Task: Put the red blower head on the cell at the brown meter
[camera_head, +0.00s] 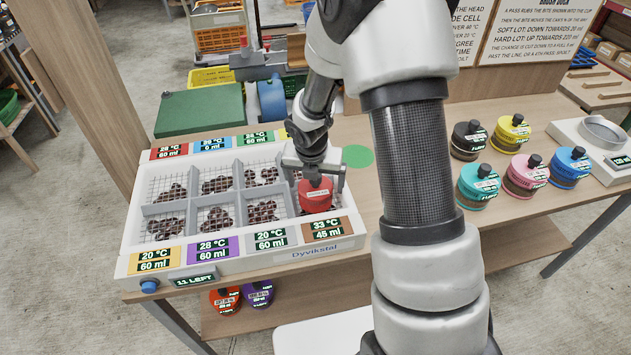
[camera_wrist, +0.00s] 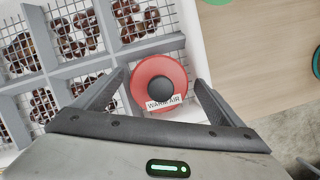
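The red blower head (camera_head: 316,196), with a black knob, sits at the front right cell of the white crate (camera_head: 130,225), behind the brown meter (camera_head: 328,229) that reads 33 °C and 45 ml. In the wrist view the same red head (camera_wrist: 142,88) has a "WARM AIR" label. My gripper (camera_head: 313,172) is over it from above. Its two fingers stand spread on either side of the head, with a small gap visible at the left; it looks open. The head hides most of that cell, and I cannot see its underside.
Several other cells hold chestnuts on mesh. Coloured heads, including a teal one (camera_head: 478,186) and a pink one (camera_head: 525,175), stand on the right of the table. Orange-red (camera_head: 225,300) and purple (camera_head: 258,294) heads lie on the lower shelf. A green circle (camera_head: 357,156) marks clear tabletop.

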